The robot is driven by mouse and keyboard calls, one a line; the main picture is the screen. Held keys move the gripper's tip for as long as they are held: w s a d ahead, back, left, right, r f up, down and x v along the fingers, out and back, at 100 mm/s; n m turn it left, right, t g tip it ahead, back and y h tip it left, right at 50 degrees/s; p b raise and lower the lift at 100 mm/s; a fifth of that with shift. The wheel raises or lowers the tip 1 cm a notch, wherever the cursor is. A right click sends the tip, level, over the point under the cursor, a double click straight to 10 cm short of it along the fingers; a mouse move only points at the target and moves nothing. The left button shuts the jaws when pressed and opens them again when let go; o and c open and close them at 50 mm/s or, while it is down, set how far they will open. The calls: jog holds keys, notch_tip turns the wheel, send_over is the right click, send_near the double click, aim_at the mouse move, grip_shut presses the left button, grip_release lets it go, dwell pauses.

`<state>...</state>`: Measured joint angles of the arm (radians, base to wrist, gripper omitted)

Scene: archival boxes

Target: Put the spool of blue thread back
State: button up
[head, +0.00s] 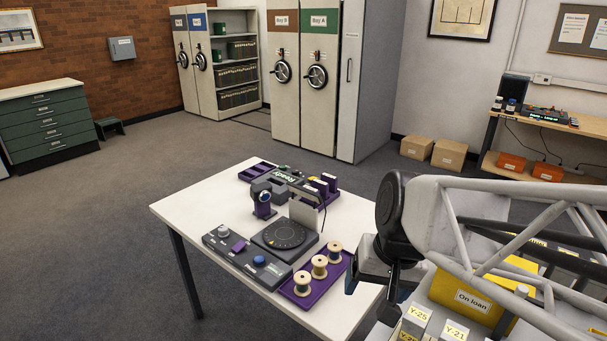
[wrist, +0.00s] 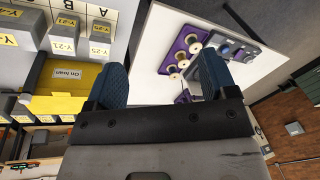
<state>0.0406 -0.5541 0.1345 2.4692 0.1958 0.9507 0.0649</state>
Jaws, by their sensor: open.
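Three pale wooden spools stand in a row on a purple tray (head: 324,283) at the table's front right: a near spool (head: 302,284), a middle spool (head: 319,267) and a far spool (head: 335,252). Their thread is dark and small; I cannot tell which is blue. The wrist view shows the same spools (wrist: 183,63) beyond the fingers. My gripper (wrist: 162,82) is open with nothing between its blue-padded fingers. In the head view it hangs just right of the tray, apart from the spools, and its fingertips are partly hidden.
A dark device with a round turntable (head: 284,236) and a blue knob (head: 260,260) sits left of the tray on the white table (head: 190,208). Another purple tray (head: 262,170) lies behind. A yellow "On loan" box (head: 474,301) and labelled grey boxes stand below my arm at right.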

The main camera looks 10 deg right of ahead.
jog(key=shift+s+d+r+n+t+h, duration=0.15)
jog(key=shift+s+d+r+n+h, duration=0.15)
jog(key=shift+s, duration=0.35)
jog(key=shift+s+d+r+n+t+h, duration=0.1)
jog(key=shift+s+d+r+n+h, duration=0.15)
jog(key=shift+s+d+n+h, duration=0.25)
jog(key=shift+s+d+r+n+t+h, duration=0.2)
jog(key=shift+s+r+n, duration=0.1)
jog(key=shift+s, duration=0.45)
